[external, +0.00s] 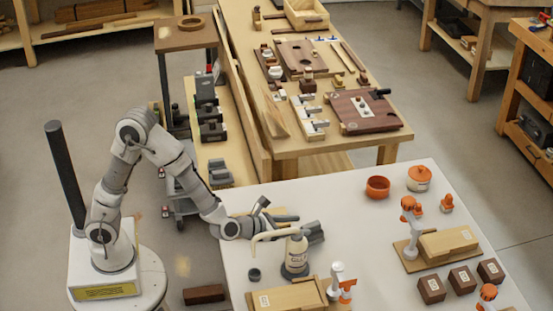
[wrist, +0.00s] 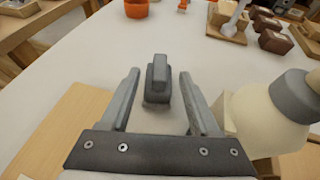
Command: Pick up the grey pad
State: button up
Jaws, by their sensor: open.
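The grey pad (wrist: 157,82) is a small dark grey block with a raised, narrower top, lying on the white table. In the wrist view it sits ahead of my gripper (wrist: 158,75), centred between the two open fingers. Its near end lies between the fingertips, and a gap shows on each side. In the external view my gripper is low over the table and partly hidden behind a glue bottle (external: 296,253). There I cannot clearly separate the pad from the grey fingers.
A cream bottle with a grey cap (wrist: 265,115) stands close to the right of my gripper. A wooden board (wrist: 65,125) lies to the left. An orange pot (external: 377,187) stands farther back. Wooden blocks (external: 431,289) are at the right. The table's middle (external: 365,245) is clear.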

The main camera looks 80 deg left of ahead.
aim_at(319, 224)
jog(key=b+x, duration=0.1)
jog(key=x, duration=0.7)
jog(key=shift+w, duration=0.25)
grip_shut()
